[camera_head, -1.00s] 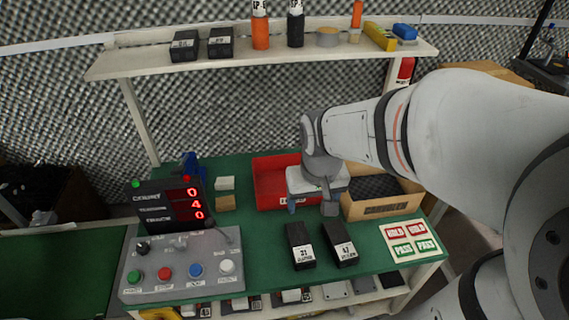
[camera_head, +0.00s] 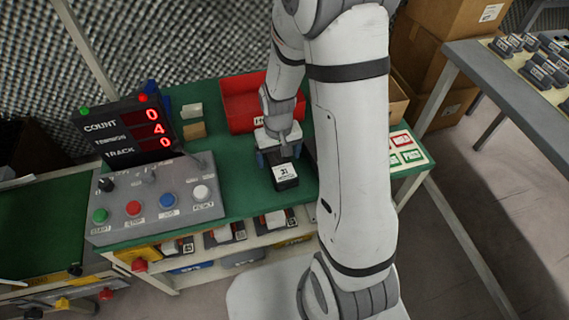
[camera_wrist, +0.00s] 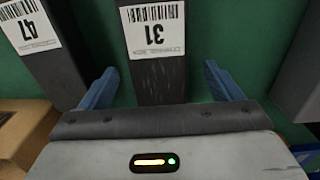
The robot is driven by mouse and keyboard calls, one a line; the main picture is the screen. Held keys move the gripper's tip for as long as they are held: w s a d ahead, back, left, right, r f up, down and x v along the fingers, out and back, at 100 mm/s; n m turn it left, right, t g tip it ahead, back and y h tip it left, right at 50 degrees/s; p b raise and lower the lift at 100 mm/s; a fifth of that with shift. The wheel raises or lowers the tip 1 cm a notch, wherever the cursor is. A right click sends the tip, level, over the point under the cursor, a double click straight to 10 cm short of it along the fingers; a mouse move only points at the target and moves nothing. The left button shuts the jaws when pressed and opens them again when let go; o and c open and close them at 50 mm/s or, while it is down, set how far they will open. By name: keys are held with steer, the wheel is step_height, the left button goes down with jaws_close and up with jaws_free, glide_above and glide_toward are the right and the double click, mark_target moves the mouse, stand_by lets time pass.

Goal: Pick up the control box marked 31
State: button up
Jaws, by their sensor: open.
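The control box marked 31 (camera_head: 285,178) is a dark box with a white label, lying on the green bench top. In the wrist view, box 31 (camera_wrist: 157,65) lies between the two blue fingers of my gripper (camera_wrist: 168,88). A gap shows on each side of the box, so the jaws are open around it. In the head view, my gripper (camera_head: 275,158) is over the box's far end, and my arm hides part of the bench. The box marked 47 (camera_wrist: 45,50) lies to the left in the wrist view, apart from the left finger.
A red bin (camera_head: 238,106) stands behind my gripper. A counter display (camera_head: 128,133) and a button panel (camera_head: 155,200) stand at the left. A green and red card (camera_head: 405,150) lies at the right. Small blocks lie behind the panel.

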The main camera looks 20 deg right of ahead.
mark_target(280, 160)
step_height(280, 160, down, 3)
steer(key=shift+d+f, duration=0.1)
steer(key=shift+f, duration=0.05)
steer(key=shift+c, duration=0.2)
steer(key=c, duration=1.2)
steer(key=shift+c, duration=0.2)
